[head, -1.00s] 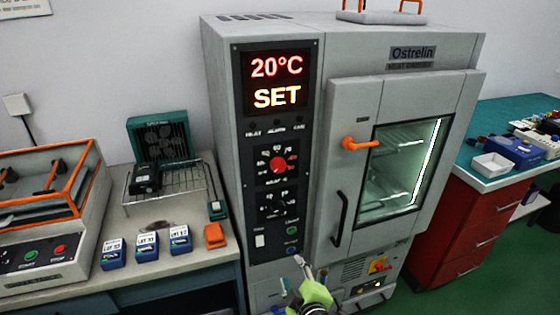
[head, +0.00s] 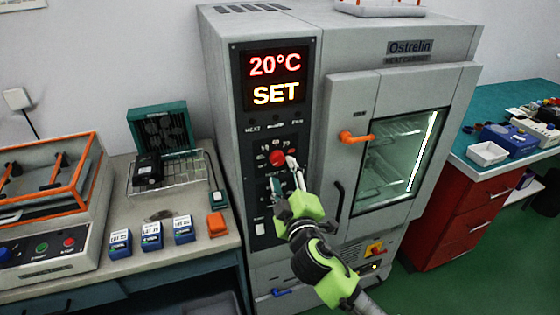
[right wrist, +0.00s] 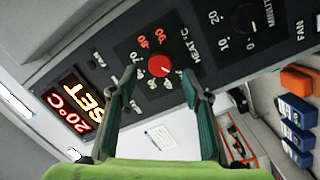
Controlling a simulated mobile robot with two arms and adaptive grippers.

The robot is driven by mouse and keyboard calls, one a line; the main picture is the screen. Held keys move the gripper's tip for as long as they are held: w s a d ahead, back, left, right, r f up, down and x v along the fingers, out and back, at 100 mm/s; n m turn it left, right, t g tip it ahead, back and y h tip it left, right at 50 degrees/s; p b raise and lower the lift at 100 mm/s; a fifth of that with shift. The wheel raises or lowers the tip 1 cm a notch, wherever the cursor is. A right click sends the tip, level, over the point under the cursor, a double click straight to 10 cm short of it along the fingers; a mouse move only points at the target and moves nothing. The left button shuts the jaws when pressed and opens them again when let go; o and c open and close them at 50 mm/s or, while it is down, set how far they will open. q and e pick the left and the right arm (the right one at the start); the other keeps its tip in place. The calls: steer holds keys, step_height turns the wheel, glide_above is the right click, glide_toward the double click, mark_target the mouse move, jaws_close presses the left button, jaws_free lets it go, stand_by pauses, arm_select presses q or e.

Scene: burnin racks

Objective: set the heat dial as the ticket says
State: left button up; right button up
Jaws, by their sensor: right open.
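The red heat dial (head: 277,158) is on the dark control panel of the grey oven (head: 350,55). In the right wrist view the dial (right wrist: 159,65) shows round and red, with numbers around it; I cannot tell its exact setting. The lit display (head: 275,79) reads 20°C and SET. My right gripper (head: 283,172) is open in front of the panel, just below the dial. In the right wrist view its fingers (right wrist: 158,75) lie either side of the dial in the picture, holding nothing. I cannot make out a ticket. My left gripper is out of view.
A second dial (right wrist: 246,20) marked in minutes lies close below the heat dial. Several blue labelled boxes (head: 151,236) and an orange block (head: 217,224) stand on the left bench.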

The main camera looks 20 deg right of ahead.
mark_target(279, 162)
steer(key=shift+w+d+p, duration=0.15)
steer(key=shift+w+p, duration=0.2)
steer(key=shift+w, duration=1.95)
steer(key=c, duration=1.1)
